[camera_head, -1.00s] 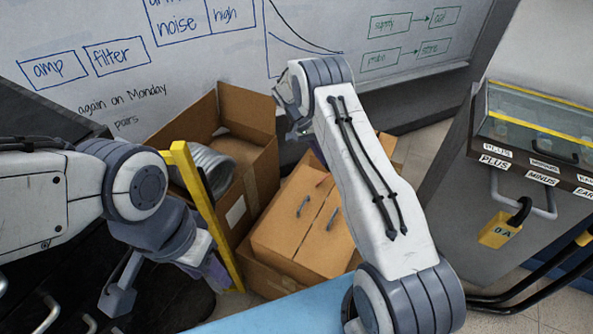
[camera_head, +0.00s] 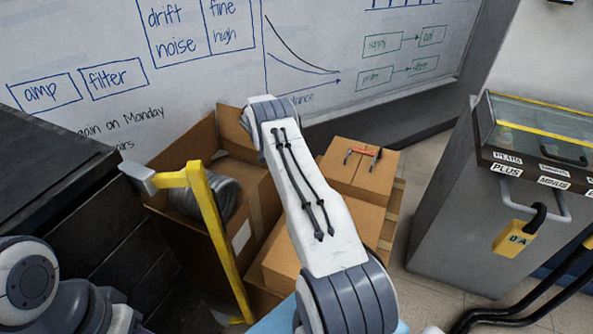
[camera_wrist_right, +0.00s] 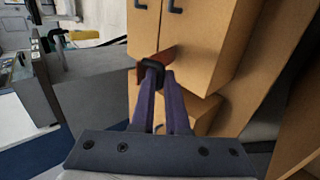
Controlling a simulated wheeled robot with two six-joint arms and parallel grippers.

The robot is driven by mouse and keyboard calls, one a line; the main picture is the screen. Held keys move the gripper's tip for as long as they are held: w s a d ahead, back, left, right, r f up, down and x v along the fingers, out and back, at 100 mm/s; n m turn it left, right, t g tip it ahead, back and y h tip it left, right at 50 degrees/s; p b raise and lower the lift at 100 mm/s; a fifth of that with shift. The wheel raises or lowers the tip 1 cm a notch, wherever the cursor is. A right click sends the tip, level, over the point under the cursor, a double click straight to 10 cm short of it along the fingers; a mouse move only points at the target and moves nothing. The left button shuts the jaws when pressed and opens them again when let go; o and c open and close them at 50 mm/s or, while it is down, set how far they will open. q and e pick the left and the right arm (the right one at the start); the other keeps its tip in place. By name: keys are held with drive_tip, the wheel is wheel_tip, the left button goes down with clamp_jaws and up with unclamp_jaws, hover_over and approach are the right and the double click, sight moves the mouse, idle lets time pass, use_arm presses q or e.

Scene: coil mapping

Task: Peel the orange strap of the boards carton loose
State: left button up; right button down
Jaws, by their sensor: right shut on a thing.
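In the wrist view, my right gripper (camera_wrist_right: 155,68) has its purple fingers shut at the tips on a dark tab. An orange-brown strap (camera_wrist_right: 170,56) shows at the tab, against the side of a tan carton (camera_wrist_right: 210,40). In the head view my right arm hides its gripper and part of the front carton (camera_head: 284,265). An orange-red strap (camera_head: 368,149) lies between two dark clips on top of the carton behind (camera_head: 350,180). I cannot tell whether both views show the same strap. My left arm is at the lower left, its fingertips outside the frame.
An open carton (camera_head: 185,140) holding a silvery coil (camera_head: 220,197) stands left of my right arm. A yellow post (camera_head: 215,235) is in front of it. A grey cabinet (camera_head: 450,200) with a yellow padlock (camera_head: 515,238) stands right. Bare floor shows between cartons and cabinet.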

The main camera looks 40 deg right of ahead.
use_arm(q)
drive_tip(key=shift+w+f, duration=0.1)
drive_tip(key=shift+w, duration=0.2)
use_arm(e)
drive_tip(key=shift+s+f, duration=0.2)
drive_tip(key=shift+f, duration=0.4)
use_arm(q)
drive_tip(key=shift+d, duration=0.1)
use_arm(e)
drive_tip(key=shift+w, duration=0.1)
drive_tip(key=c, duration=0.9)
unclamp_jaws()
drive_tip(key=shift+w+r, duration=0.1)
drive_tip(key=shift+w, duration=0.05)
use_arm(q)
drive_tip(key=shift+w, duration=0.1)
use_arm(e)
drive_tip(key=shift+r, duration=0.1)
